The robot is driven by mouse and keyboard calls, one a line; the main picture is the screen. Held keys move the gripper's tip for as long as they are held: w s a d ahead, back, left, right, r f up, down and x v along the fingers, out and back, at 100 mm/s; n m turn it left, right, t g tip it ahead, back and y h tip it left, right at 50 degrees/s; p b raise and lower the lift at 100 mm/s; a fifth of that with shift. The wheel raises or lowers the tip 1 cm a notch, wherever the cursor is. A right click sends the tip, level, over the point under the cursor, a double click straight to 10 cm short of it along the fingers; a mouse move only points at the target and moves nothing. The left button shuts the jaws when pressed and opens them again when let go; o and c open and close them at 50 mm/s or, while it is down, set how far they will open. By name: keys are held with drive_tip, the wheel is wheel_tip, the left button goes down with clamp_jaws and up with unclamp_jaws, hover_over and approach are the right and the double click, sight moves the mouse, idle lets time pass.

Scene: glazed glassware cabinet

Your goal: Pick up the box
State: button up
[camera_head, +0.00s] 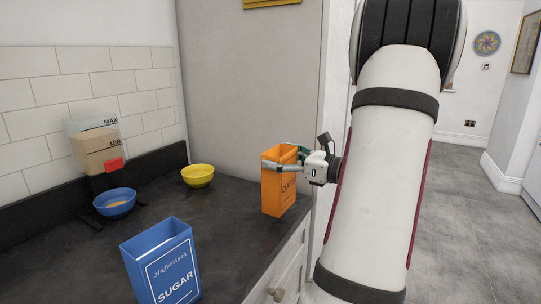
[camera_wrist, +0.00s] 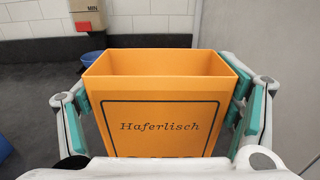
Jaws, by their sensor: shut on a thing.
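The box looks empty inside as far as the wrist view shows. I cannot tell whether its base still touches the counter.
A blue SUGAR box (camera_head: 163,262) stands at the counter's front. A yellow bowl (camera_head: 198,175), a blue bowl (camera_head: 115,202) and a dispenser (camera_head: 97,148) marked MIN and MAX are toward the wall. A tall pale panel (camera_head: 250,80) rises behind the orange box.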

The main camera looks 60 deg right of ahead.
drive_tip(key=shift+s+a+r+p, duration=0.15)
drive_tip(key=shift+s+a, duration=0.15)
drive_tip(key=shift+s, duration=1.1)
drive_tip(key=shift+s+a+r+p, duration=0.15)
drive_tip(key=shift+s+a, duration=0.1)
drive_tip(key=shift+s, duration=1.2)
drive_tip(key=shift+s+a+r+p, duration=0.15)
drive_tip(key=shift+s+a, duration=0.15)
drive_tip(key=shift+s, duration=1.1)
